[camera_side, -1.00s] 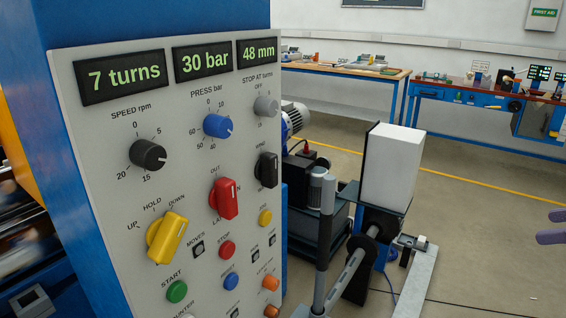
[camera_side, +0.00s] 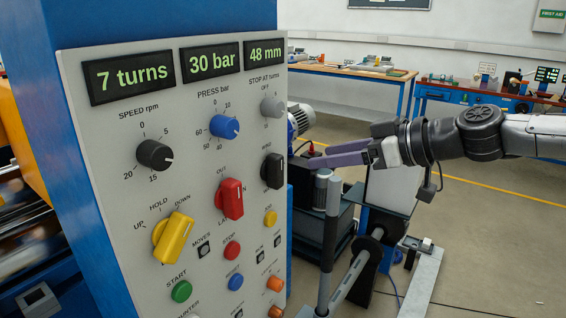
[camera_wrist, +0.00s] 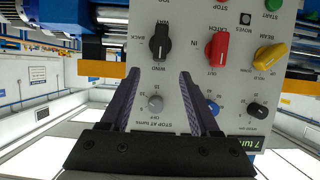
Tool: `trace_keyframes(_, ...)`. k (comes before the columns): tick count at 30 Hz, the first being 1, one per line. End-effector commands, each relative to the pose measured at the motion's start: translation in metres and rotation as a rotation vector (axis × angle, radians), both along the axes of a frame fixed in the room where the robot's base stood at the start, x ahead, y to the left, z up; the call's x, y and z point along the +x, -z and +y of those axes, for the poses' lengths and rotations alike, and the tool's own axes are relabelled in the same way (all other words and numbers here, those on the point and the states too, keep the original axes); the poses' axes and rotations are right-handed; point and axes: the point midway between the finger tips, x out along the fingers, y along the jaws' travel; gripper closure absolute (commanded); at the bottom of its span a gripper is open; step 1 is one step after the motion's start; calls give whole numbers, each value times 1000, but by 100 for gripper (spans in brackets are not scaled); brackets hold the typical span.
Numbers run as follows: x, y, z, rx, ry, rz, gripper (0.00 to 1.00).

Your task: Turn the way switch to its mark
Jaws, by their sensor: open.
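The way switch is a black bar-shaped knob on the grey panel. In the side view the way switch (camera_side: 272,171) is at the panel's right edge, beside the red switch. In the wrist view, where the lettering is upside down, it (camera_wrist: 160,42) stands with its bar roughly upright, with WIND below it and BACK to its left. My gripper (camera_side: 312,158) is right of the panel in the side view, apart from the switch. In the wrist view my gripper (camera_wrist: 159,78) has its two fingers spread, empty, with the switch beyond and between their tips. I cannot make out a separate mark.
The red latch switch (camera_side: 230,199), yellow beam switch (camera_side: 173,238) and blue pressure knob (camera_side: 224,127) share the panel. The small grey stop knob (camera_wrist: 154,103) shows between my fingers. A grey upright post (camera_side: 331,235) stands below my gripper.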

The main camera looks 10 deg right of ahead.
Motion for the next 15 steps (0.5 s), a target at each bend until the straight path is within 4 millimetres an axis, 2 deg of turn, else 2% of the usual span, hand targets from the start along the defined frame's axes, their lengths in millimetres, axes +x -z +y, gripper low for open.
trace_keyframes(15,54,32,55,0,0,0,38)
